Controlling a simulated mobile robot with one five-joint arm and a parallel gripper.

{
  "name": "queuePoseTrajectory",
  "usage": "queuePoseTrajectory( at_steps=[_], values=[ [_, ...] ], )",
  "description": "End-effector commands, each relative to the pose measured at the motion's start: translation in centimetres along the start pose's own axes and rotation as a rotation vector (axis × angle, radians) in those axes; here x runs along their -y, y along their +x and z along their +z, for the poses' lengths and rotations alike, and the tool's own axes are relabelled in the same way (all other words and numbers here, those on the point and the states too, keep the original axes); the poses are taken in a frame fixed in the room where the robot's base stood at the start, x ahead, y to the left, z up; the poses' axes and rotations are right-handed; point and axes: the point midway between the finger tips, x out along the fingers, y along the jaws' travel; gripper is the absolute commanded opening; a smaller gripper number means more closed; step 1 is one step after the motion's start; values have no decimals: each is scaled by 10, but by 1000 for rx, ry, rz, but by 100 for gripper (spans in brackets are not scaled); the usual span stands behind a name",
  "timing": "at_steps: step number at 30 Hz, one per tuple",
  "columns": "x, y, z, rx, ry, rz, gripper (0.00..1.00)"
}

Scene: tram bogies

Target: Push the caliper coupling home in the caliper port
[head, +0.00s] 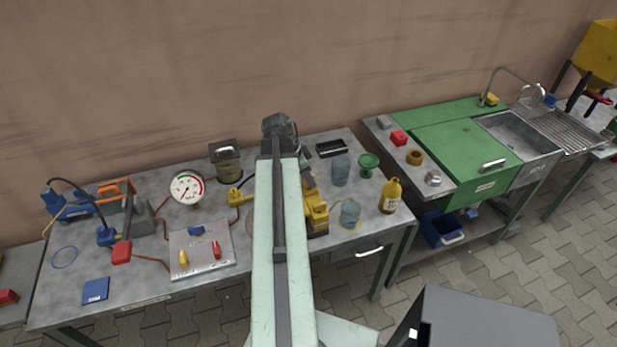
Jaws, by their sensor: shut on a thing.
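My arm reaches over the grey workbench (150,290). My gripper (280,128) is at the arm's far end, near the bench's back edge and the wall. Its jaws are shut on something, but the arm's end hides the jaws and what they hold. A yellow caliper-like assembly (317,212) stands on the bench just right of my arm and is partly covered by it. I cannot make out the caliper port or the caliper coupling. A yellow fitting (235,197) with a red hose lies left of my arm.
A gauge (187,187), a tool plate (203,250) and a blue pump (75,203) are left of my arm. A green-topped sink bench (455,140) is further right.

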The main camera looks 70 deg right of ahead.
Motion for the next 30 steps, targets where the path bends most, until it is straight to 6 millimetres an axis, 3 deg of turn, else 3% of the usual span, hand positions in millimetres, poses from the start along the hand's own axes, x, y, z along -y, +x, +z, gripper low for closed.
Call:
queuePoseTrajectory(
  at_steps=[30],
  values=[
    [0,10,4,0,0,0,0]
  ],
)
